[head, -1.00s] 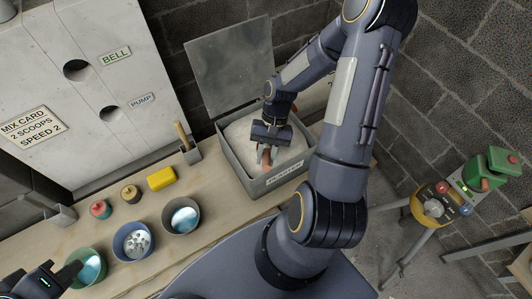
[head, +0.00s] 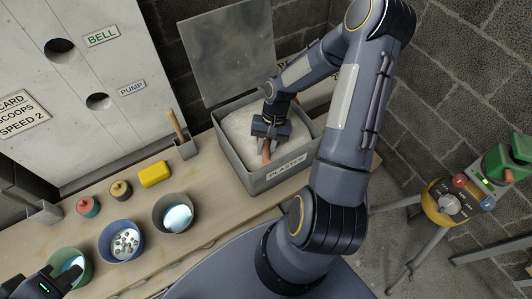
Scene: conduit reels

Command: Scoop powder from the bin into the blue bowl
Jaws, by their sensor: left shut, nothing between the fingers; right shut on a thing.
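The grey bin (head: 250,178) labelled PLASTER stands open, filled with white powder (head: 238,126). My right gripper (head: 266,142) reaches down into the bin and is shut on a reddish-brown handle (head: 267,153), which looks like the scoop's. The rest of the scoop is hidden. The blue bowl (head: 105,252) stands on the bench, left of the bin, with several pale lumps or spots inside. My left gripper (head: 62,284) is shut and empty at the lower left, beside the green bowl.
A green bowl (head: 85,262) and a dark grey bowl (head: 160,224) flank the blue one. The raised lid (head: 228,50) is behind the bin.

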